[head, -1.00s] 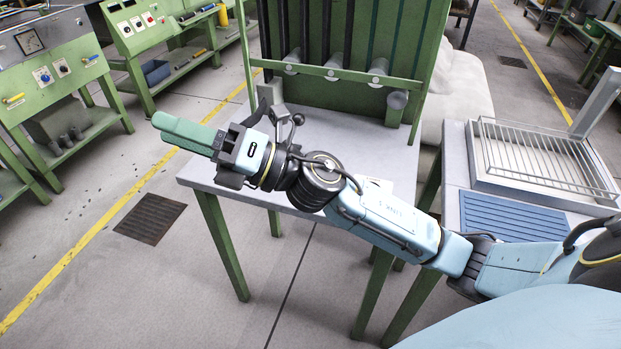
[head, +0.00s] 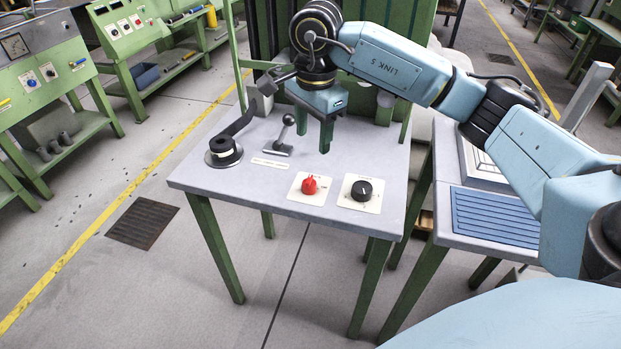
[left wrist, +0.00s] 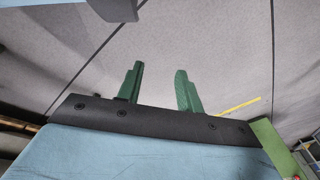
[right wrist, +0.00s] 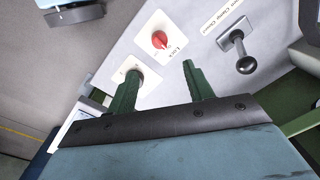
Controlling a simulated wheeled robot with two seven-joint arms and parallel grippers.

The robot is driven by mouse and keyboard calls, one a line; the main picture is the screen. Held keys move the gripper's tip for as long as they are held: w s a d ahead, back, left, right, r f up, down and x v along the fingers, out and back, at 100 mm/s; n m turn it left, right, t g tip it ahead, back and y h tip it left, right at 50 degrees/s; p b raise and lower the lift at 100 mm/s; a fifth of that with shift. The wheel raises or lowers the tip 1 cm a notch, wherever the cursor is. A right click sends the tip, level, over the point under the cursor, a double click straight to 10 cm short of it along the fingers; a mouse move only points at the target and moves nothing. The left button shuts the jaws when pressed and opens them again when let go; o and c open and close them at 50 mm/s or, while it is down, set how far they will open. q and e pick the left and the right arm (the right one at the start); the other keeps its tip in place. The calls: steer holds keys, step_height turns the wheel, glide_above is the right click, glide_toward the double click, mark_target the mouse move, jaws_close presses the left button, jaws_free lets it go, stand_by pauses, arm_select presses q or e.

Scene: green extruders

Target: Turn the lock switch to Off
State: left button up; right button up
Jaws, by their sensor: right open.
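The lock switch is a red round knob (head: 310,186) on a white plate near the front of the small table; in the right wrist view the red knob (right wrist: 160,40) has a label reading "Lock" beside it. Which way it is set is too small to tell. My right gripper (head: 314,138) points down above the table, behind the red knob, open and empty. In the right wrist view the right gripper's fingers (right wrist: 162,72) stand apart, with the knob beyond them. My left gripper (left wrist: 160,72) shows only in the left wrist view, open and empty over the floor.
A black knob (head: 361,190) on a white plate sits right of the red one. A lever with a ball handle (head: 287,121) and a black round base with a crank arm (head: 223,150) stand on the left of the table (head: 240,182). A blue ribbed mat (head: 495,216) lies on the right bench.

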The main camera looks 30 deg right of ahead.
mark_target(310, 178)
steer(key=f+b, duration=0.1)
steer(key=f, duration=0.7)
steer(key=f+b, duration=0.1)
steer(key=f, duration=0.3)
steer(key=shift+w+a+b, duration=0.1)
steer(key=shift+w+b, duration=0.15)
steer(key=shift+b, duration=0.05)
arm_select(q)
steer(key=w+d+r, duration=0.2)
steer(key=w+r, duration=0.2)
steer(key=r, duration=0.2)
arm_select(e)
steer(key=shift+f, duration=0.5)
arm_select(q)
steer(key=shift+w+d, duration=0.1)
arm_select(e)
steer(key=c, duration=1)
